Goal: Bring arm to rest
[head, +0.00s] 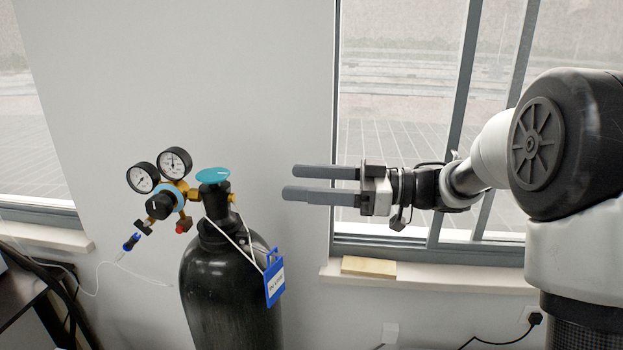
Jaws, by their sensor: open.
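My gripper (290,183) is at the middle of the head view, its two grey fingers parallel and apart, pointing left. It is open, with nothing between the fingers. My arm reaches in from the right edge. To the left of the fingertips, and apart from them in the picture, stands a black gas cylinder (222,290) with a teal valve knob (213,175) on top.
A brass regulator with two gauges (159,170) sits on the cylinder's left side. A blue tag (274,283) hangs on a white cord. A window (400,120) and a sill (440,278) with a wooden block (368,267) lie behind my gripper. A dark table edge (25,295) is at lower left.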

